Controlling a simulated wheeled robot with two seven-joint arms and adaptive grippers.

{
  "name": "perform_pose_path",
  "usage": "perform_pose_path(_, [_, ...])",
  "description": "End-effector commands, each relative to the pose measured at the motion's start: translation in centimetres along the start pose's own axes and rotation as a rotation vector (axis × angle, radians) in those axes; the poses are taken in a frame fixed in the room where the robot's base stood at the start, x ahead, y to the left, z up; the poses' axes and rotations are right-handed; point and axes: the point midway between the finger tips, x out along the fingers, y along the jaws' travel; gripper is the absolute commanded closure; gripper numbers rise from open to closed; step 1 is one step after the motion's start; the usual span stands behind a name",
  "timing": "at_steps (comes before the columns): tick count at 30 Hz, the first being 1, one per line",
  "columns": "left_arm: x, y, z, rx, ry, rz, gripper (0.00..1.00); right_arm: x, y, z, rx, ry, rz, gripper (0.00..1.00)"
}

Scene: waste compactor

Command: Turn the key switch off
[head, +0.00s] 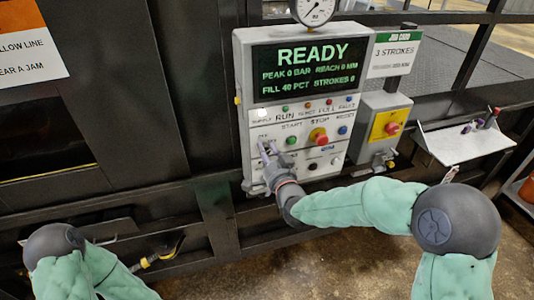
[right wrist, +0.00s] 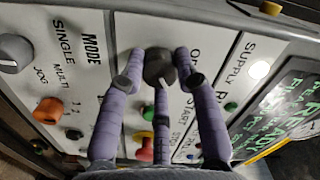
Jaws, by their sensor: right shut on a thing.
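The key switch (right wrist: 158,65) is a dark round knob on the pale control panel, in the right wrist view. My right gripper (right wrist: 158,80) has its purple fingers closed around it, two on the sides and one below. In the head view the right gripper (head: 268,156) is at the lower left of the control panel (head: 242,60) and hides the switch there. The switch's label is partly covered, so its exact position cannot be read. My left forearm shows at the lower left of the head view, but its gripper is out of frame.
The screen (head: 309,67) reads READY. A red stop button (head: 319,136) and several small buttons sit close right of the gripper. A mode knob (right wrist: 12,52) is nearby. A yellow box with a red button (head: 390,128) and a shelf (head: 465,145) stand to the right.

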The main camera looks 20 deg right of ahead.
Motion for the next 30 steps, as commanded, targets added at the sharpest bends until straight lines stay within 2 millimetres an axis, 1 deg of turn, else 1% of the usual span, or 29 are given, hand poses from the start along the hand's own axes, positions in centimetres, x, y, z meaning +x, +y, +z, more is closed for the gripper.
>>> perform_pose_path(8, [1.9,-0.7,-0.1,0.000,0.000,0.000,1.00,0.0,0.2,0.2,-0.139,-0.002,0.003,1.00])
perform_pose_path(18, [4.4,-1.6,-0.2,0.000,0.000,0.000,1.00,0.0,0.2,0.2,-0.447,-0.011,0.014,1.00])
perform_pose_path(24, [5.2,-1.9,-0.2,0.000,0.000,0.000,1.00,0.0,0.1,0.1,-0.633,-0.018,0.020,1.00])
perform_pose_path(30, [5.5,-1.9,-0.2,0.000,0.000,0.000,1.00,0.0,0.0,0.1,-0.799,-0.022,0.026,1.00])
